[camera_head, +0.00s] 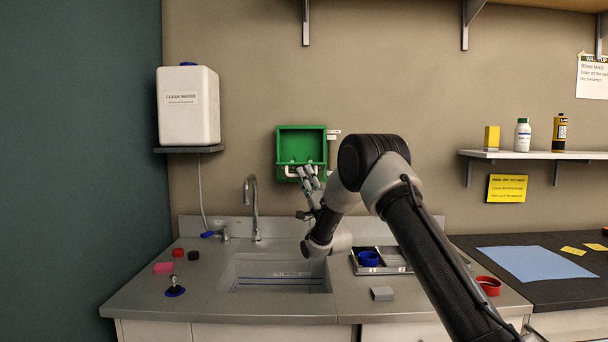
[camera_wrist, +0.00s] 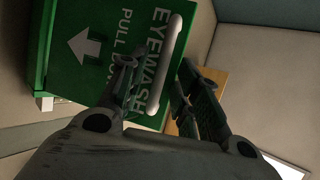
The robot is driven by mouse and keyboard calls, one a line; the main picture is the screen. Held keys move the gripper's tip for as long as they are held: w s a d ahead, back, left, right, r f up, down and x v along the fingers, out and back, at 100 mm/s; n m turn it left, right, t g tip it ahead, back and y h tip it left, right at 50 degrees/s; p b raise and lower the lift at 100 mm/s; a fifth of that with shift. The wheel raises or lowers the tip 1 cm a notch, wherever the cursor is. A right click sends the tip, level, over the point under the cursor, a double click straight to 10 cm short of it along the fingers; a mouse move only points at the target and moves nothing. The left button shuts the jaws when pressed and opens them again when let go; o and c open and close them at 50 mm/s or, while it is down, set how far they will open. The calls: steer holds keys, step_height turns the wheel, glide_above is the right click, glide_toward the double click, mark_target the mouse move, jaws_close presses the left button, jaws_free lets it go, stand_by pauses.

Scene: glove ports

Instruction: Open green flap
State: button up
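A green eyewash box (camera_head: 301,142) is on the back wall above the sink. Its front stands open to a hollow green inside, with white fittings low down. The green flap (camera_wrist: 85,62) fills the left of the wrist view, with its lettered face and arrow towards the camera. That face does not show in the head view, so the flap looks swung down. A white handle bar (camera_wrist: 170,45) crosses the flap. My gripper (camera_head: 309,180) is just below the box; in the wrist view (camera_wrist: 155,72) its fingers are apart, either side of the bar. Contact is unclear.
A sink (camera_head: 280,276) and a curved tap (camera_head: 254,207) lie below. A water container (camera_head: 188,105) sits on a left bracket. A shelf (camera_head: 535,155) with bottles is at the right. A metal tray (camera_head: 395,262) holds a blue ring.

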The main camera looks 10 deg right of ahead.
step_height(320, 180, down, 6)
steer(key=s+d, duration=0.2)
steer(key=shift+s, duration=0.35)
steer(key=shift+d+h, duration=0.1)
steer(key=shift+h, duration=0.2)
